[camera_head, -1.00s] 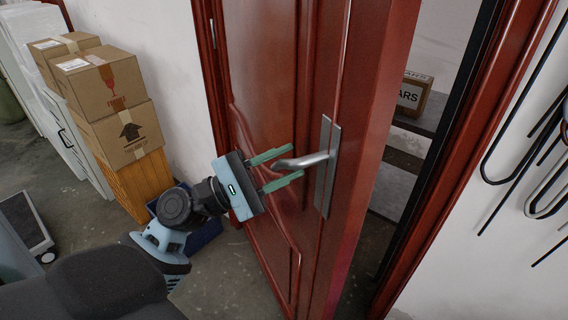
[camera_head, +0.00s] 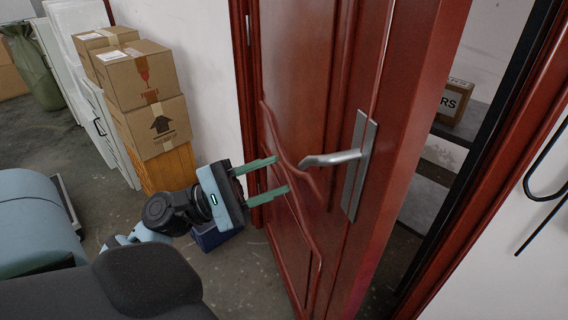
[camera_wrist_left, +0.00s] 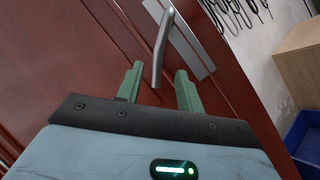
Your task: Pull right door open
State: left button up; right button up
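The red panelled door (camera_head: 300,90) stands partly open, with a gap on its right side. Its metal lever handle (camera_head: 335,158) sits on an upright plate (camera_head: 358,165) near the door's right edge. My left gripper (camera_head: 282,175) is open, its green fingers pointing right at the handle's free end, with a small gap between them. In the left wrist view the handle (camera_wrist_left: 162,45) shows just beyond and between the two separated fingertips (camera_wrist_left: 158,80). Nothing is held. My right gripper is in neither view.
Stacked cardboard boxes (camera_head: 145,95) stand at the left wall on an orange base. A blue bin (camera_head: 215,235) is on the floor behind my left gripper. Shelves with a box (camera_head: 453,102) show through the doorway. Black hooks (camera_head: 545,190) hang on the right wall.

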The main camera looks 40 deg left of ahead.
pick_arm(q)
jog(key=shift+f, duration=0.1)
jog(key=shift+c, duration=1.1)
jog(key=f+y, duration=0.1)
jog(key=f, duration=0.3)
jog(key=d+f+g+y, duration=0.1)
jog(key=f, duration=0.3)
jog(key=d+f+m+y, duration=0.1)
jog(key=f+y, duration=0.1)
jog(key=f, duration=0.2)
jog(key=shift+f+g, duration=0.3)
jog(key=shift+g, duration=0.1)
grip_shut()
jog(key=s+d+f+m+g+y, duration=0.25)
jog(key=s+f+m, duration=0.25)
jog(key=s+f, duration=0.5)
jog(key=s+d+f+m+g+y, duration=0.2)
jog(key=s+f+m+g+y, duration=0.3)
jog(key=f, duration=0.9)
jog(key=s+d+f+m, duration=0.2)
jog(key=s+m, duration=0.2)
jog(key=s, duration=0.3)
jog(key=s+d+f+m+g, duration=0.1)
jog(key=s+d+f+m, duration=0.2)
jog(key=s, duration=0.5)
jog(key=shift+m+y, duration=0.35)
jog(key=shift+m, duration=0.15)
